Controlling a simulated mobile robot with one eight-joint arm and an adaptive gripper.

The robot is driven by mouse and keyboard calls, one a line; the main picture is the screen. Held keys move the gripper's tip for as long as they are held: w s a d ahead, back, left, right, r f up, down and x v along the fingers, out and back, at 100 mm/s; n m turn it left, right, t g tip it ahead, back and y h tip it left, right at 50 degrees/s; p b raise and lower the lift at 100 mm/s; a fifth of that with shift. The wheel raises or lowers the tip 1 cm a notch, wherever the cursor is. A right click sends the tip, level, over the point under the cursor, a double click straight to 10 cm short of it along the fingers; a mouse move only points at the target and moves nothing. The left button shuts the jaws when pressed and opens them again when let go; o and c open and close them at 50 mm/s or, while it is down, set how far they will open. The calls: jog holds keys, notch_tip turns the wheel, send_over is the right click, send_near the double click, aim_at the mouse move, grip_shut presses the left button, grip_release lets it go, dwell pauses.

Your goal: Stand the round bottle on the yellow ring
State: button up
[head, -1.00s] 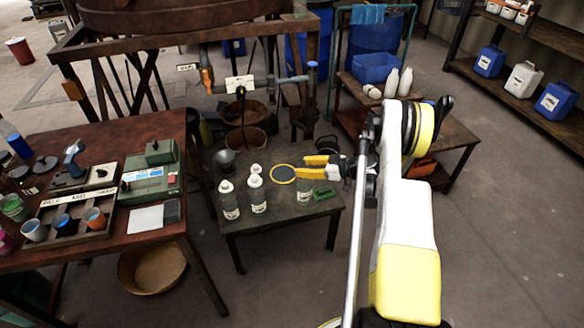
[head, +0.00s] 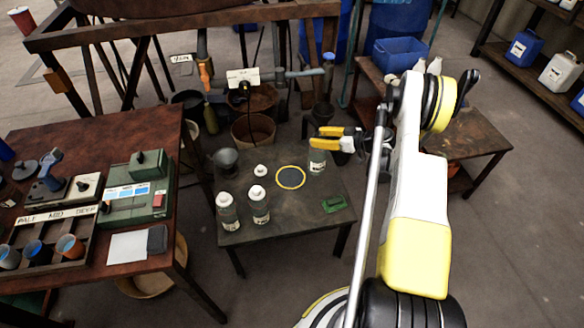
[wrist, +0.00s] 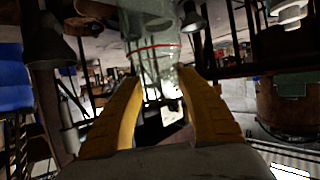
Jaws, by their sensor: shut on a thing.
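My gripper (head: 322,140) is shut on a clear bottle with a white label (head: 317,164), which I take to be the round bottle. It hangs roughly upright above the small dark table, right of the yellow ring and apart from it. In the wrist view the clear bottle (wrist: 155,48), with a red line round it, sits between my yellow fingers. The yellow ring (head: 290,188) lies flat on the table around a dark disc, with nothing on it. The held bottle's exact height is hard to tell.
Two white-capped bottles (head: 228,210) (head: 260,207) stand left of the ring, with another white cap (head: 260,170) behind them. A dark grey cup-like thing (head: 226,158) is at the back left. A green item (head: 333,203) lies right of the ring. The table's front middle is clear.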

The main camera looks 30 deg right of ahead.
jog(key=shift+w+f, duration=0.15)
jog(key=shift+w, duration=0.15)
jog(key=w+a+f+b, duration=0.6)
jog(key=w+a+f, duration=0.1)
jog(key=f, duration=0.3)
jog(key=shift+w+f+b, duration=0.3)
jog(key=shift+w, duration=0.5)
jog(key=shift+a, duration=0.1)
jog(key=o, duration=1.4)
jog(key=shift+f, duration=0.1)
